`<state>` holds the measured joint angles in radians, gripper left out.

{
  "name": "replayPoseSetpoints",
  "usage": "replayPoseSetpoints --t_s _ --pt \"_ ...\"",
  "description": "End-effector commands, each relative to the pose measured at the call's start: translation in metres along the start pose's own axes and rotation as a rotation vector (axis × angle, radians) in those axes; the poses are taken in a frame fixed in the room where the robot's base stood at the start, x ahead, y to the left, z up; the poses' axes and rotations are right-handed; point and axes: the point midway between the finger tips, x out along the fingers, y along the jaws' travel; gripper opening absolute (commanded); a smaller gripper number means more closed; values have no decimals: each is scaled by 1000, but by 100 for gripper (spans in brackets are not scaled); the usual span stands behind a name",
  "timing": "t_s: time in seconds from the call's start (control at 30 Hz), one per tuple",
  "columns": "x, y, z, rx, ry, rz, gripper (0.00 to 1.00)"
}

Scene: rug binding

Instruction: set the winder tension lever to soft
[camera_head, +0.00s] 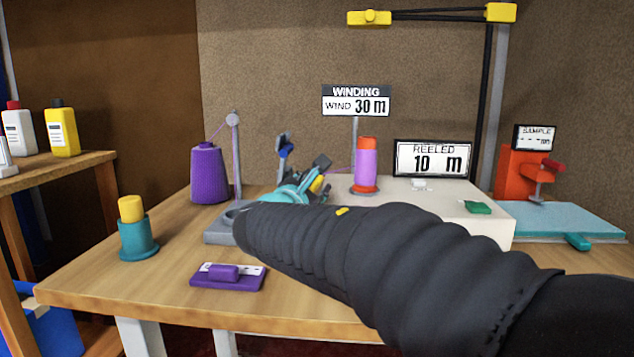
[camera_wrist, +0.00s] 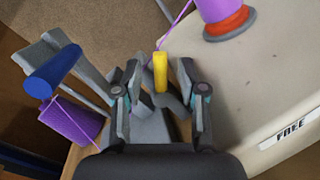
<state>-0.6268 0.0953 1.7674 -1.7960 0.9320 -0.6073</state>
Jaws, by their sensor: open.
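My gripper (camera_head: 308,186) is open, at the left end of the cream winder (camera_head: 480,222). In the wrist view my gripper (camera_wrist: 161,78) has one finger on each side of a yellow-handled lever (camera_wrist: 160,72), with gaps visible on both sides. The yellow handle also shows in the head view (camera_head: 317,184), partly hidden by my gripper. A blue-handled lever (camera_wrist: 52,72) stands to the left of my fingers; it also shows in the head view (camera_head: 286,151). No "soft" mark is readable, so I cannot tell the lever's setting.
A purple yarn cone (camera_head: 208,176) stands left, its yarn running past the levers towards the pink spool (camera_head: 365,160). Signs show "WIND 30 m" (camera_head: 356,104) and "REELED 10 m" (camera_head: 432,158).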

Motion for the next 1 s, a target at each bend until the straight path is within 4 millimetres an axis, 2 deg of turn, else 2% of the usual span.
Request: replayPoseSetpoints --t_s 0.2,0.47,0.5,0.67,1.0 --pt "14 0 0 1 0 -1 41" --pt "16 0 0 1 0 0 41" --pt "16 0 0 1 0 0 39" --pt "16 0 0 1 0 0 0" --pt "15 1 0 -16 -3 2 0"
